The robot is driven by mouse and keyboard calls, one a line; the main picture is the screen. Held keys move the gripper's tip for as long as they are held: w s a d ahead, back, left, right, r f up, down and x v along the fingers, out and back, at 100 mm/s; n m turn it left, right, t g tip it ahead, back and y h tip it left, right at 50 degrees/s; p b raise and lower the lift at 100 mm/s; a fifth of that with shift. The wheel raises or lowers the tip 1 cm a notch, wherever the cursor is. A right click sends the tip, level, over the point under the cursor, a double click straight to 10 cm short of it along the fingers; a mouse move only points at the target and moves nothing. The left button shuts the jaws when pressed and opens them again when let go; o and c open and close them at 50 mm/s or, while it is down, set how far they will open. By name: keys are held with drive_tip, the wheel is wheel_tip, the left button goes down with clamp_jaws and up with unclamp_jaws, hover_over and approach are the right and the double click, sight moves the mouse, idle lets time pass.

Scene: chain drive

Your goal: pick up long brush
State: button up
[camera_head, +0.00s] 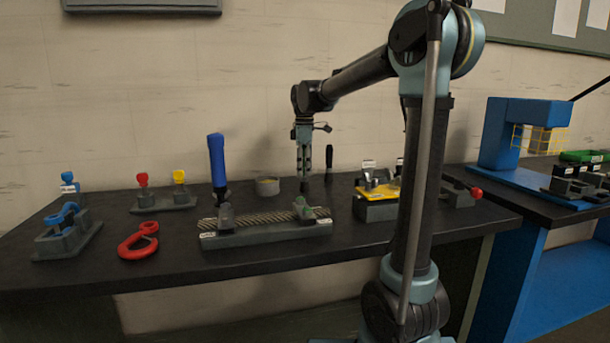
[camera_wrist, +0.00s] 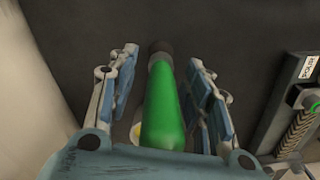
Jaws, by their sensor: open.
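A green, round-bodied thing with a dark end (camera_wrist: 163,95), which looks like the long brush, shows in the wrist view between my fingers. It runs from near my palm out towards the dark tabletop. My gripper (camera_wrist: 163,68) is open, with one finger on each side and a visible gap to each. In the head view my gripper (camera_head: 304,150) points down over the back of the bench. A dark piece (camera_head: 305,184) shows just below it; I cannot tell if it is the same thing's end.
A black-handled tool (camera_head: 329,157) stands close right, and a round tin (camera_head: 267,186) left. A yellow-topped block (camera_head: 378,195) is further right. The wall is close behind.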

drive_tip(key=shift+f, duration=0.1)
clamp_jaws()
idle(0.3)
